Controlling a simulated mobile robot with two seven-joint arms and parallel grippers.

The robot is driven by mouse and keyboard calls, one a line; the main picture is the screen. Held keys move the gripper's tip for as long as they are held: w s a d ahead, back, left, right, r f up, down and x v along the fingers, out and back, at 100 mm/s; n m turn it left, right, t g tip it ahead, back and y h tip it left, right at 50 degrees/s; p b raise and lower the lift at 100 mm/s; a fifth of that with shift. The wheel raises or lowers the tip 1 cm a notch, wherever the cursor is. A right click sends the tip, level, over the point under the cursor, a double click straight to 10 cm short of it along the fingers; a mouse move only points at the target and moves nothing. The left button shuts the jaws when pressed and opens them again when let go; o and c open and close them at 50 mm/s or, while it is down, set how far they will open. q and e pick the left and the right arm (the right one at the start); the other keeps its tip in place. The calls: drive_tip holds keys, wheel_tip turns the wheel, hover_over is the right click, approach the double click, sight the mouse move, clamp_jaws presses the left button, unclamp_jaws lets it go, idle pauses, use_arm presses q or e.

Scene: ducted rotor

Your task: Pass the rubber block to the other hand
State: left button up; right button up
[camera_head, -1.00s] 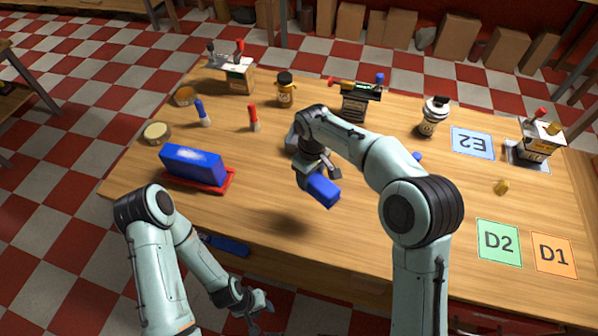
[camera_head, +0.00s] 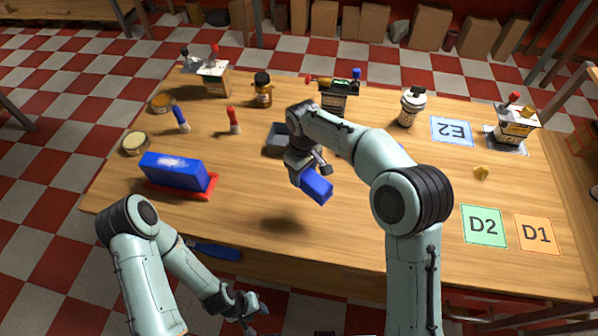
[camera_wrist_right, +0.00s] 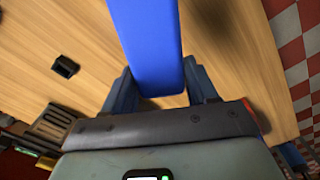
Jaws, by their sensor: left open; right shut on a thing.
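The blue rubber block (camera_head: 317,186) is held in my right gripper (camera_head: 312,176), above the middle of the table and clear of its top. In the right wrist view the block (camera_wrist_right: 148,45) is wedged between the two fingers (camera_wrist_right: 158,92) and sticks out well past them. My left gripper (camera_head: 244,308) is open and empty, low in front of the table's front edge. It is well apart from the block.
A larger blue block (camera_head: 173,171) lies on a red tray (camera_head: 182,190) at the left. A dark grey tray (camera_head: 276,141) sits behind my right gripper. Bottles, markers and boxes stand along the back. Cards D2 (camera_head: 484,226) and D1 (camera_head: 537,233) lie at the right.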

sight(320, 183)
drive_tip(key=s+d+r+m, duration=0.1)
drive_tip(key=r+m, duration=0.1)
drive_tip(key=s+d+r+m, duration=0.1)
drive_tip(key=r, duration=0.1)
drive_tip(key=s+d+r+m, duration=0.2)
drive_tip(key=r, duration=0.1)
drive_tip(key=shift+m, duration=0.3)
drive_tip(key=w+a+m, duration=0.5)
drive_tip(key=w+a, duration=0.2)
drive_tip(key=d+f+n, duration=0.1)
drive_tip(key=f+n, duration=0.1)
drive_tip(key=n, duration=0.3)
drive_tip(key=s+d+f+n, duration=0.1)
drive_tip(key=f+n, duration=0.2)
drive_tip(key=n, duration=0.2)
drive_tip(key=s+d+f+n, duration=0.1)
drive_tip(key=f+n, duration=0.2)
drive_tip(key=n, duration=0.2)
drive_tip(key=shift+f, duration=0.2)
drive_tip(key=shift+s+d+f+n, duration=0.15)
drive_tip(key=shift+f+n, duration=0.2)
drive_tip(key=shift+n, duration=0.3)
drive_tip(key=shift+s+d+f+n, duration=0.1)
drive_tip(key=shift+f+n, duration=0.25)
drive_tip(key=shift+n, duration=0.3)
